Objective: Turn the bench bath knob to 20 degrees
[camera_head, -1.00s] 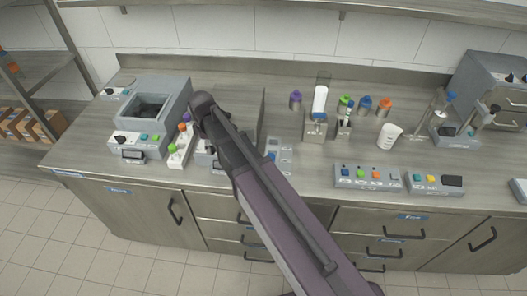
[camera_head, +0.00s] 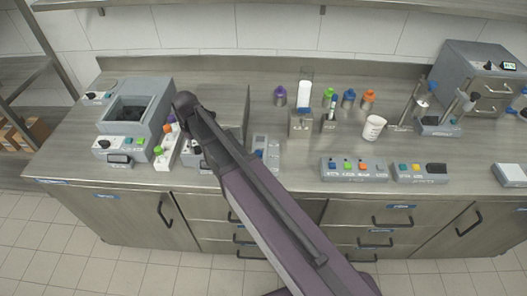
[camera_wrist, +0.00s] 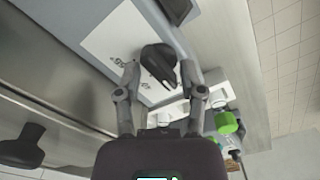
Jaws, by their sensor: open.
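In the wrist view a black knob (camera_wrist: 158,62) stands on a white panel with printed scale numbers (camera_wrist: 122,62), on a grey unit. Part of the unit's white front (camera_head: 190,157) shows beside my arm.
A grey box with a dark basin (camera_head: 164,98) is further left. A keypad device (camera_head: 266,153) and button boxes (camera_head: 352,170) stand right.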

